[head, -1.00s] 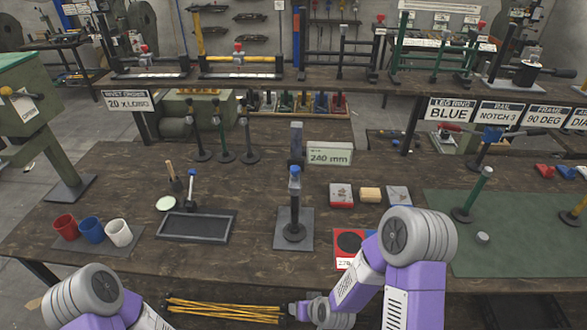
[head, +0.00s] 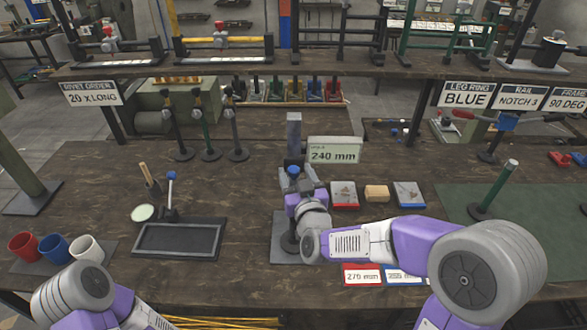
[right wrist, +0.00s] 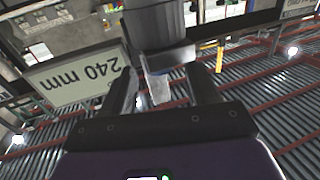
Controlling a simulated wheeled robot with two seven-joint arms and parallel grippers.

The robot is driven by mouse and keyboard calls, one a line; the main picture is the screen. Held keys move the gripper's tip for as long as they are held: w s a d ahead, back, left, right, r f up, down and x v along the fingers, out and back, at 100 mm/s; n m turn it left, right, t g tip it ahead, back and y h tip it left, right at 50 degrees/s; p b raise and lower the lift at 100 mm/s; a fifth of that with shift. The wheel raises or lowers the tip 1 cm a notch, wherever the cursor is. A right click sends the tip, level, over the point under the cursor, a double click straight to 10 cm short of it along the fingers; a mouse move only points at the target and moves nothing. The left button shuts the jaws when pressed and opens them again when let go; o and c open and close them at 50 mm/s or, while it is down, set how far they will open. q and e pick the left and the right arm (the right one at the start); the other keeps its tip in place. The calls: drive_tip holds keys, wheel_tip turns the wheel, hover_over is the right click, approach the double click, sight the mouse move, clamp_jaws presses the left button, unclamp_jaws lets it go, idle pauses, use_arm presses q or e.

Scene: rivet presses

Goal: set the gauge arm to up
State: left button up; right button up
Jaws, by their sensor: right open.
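The gauge is a dark upright post with a blue cap (head: 293,171) on a grey base plate (head: 283,240), at the table's middle. A grey column (head: 294,135) stands just behind it, beside a sign (head: 334,154) reading 240 mm. My right gripper (head: 294,186) is at the post's upper part and hides much of it. In the right wrist view its open fingers (right wrist: 170,90) stand either side of a pale grey piece (right wrist: 159,88), below a dark grey cylinder (right wrist: 155,28). I cannot tell whether they touch it. My left gripper is out of view.
Red and blue boxes (head: 344,194) (head: 409,194) and a tan block (head: 376,193) lie right of the gauge. A 270 mm card (head: 363,275) lies in front. A black tray (head: 178,239) and several cups (head: 54,248) are to the left.

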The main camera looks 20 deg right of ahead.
drive_tip(key=shift+w+f, duration=0.1)
drive_tip(key=shift+w, duration=1.15)
clamp_jaws()
